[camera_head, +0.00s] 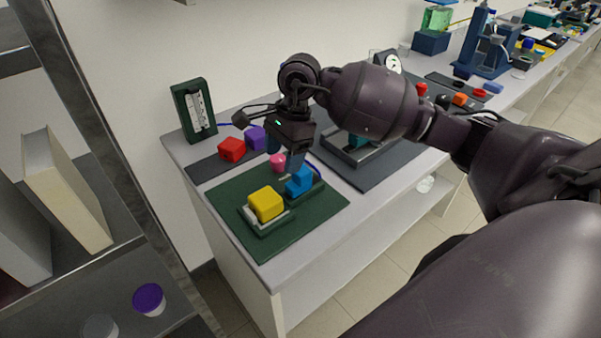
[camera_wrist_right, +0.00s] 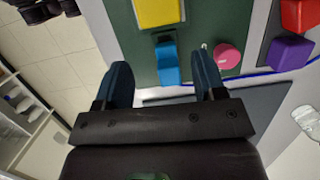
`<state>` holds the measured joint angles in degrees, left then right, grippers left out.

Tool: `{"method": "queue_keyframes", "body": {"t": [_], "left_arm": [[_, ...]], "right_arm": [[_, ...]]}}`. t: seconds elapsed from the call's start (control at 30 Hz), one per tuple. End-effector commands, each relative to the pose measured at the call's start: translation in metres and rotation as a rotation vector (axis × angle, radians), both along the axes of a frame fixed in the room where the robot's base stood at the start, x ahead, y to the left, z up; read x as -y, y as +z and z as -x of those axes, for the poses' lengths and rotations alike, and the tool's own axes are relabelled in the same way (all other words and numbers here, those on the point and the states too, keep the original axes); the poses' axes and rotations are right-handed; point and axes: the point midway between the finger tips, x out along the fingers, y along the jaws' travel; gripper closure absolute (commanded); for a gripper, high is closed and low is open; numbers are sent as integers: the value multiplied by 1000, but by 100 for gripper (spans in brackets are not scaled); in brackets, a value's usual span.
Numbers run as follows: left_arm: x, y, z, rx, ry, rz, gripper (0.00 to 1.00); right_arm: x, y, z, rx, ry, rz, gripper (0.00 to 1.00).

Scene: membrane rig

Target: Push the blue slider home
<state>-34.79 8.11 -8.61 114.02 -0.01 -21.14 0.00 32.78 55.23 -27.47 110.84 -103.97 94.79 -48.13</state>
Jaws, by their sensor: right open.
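The blue slider (camera_head: 299,182) stands at the back right of the yellow block (camera_head: 265,204), on a dark green base (camera_head: 305,222) on the bench. A narrow strip separates the two in the right wrist view, where the slider (camera_wrist_right: 167,62) shows below the yellow block (camera_wrist_right: 158,10). My right gripper (camera_head: 284,157) is open above and just behind the slider, fingers pointing down. In the right wrist view the slider appears between the fingertips (camera_wrist_right: 163,76), with gaps on both sides; contact is not visible. My left gripper is not in view.
A pink round knob (camera_head: 277,161) sits close beside the slider. Red (camera_head: 232,149) and purple (camera_head: 255,137) blocks lie on a dark mat behind. A grey tray fixture (camera_head: 352,155) stands to the right. A dark green gauge panel (camera_head: 194,110) stands at the back left.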

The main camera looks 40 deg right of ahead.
Motion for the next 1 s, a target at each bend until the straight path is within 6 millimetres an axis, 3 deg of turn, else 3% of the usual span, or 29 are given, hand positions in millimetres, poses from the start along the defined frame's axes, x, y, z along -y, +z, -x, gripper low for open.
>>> {"method": "queue_keyframes", "body": {"t": [0.03,0.13,0.37,1.0], "left_arm": [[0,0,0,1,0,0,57],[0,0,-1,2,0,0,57],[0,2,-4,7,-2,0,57],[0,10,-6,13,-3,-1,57]], "right_arm": [[15,6,-4,0,4,75,36],[36,13,-8,-9,9,183,36],[50,13,-9,-19,10,254,36],[49,-79,-9,-20,9,248,36]]}}
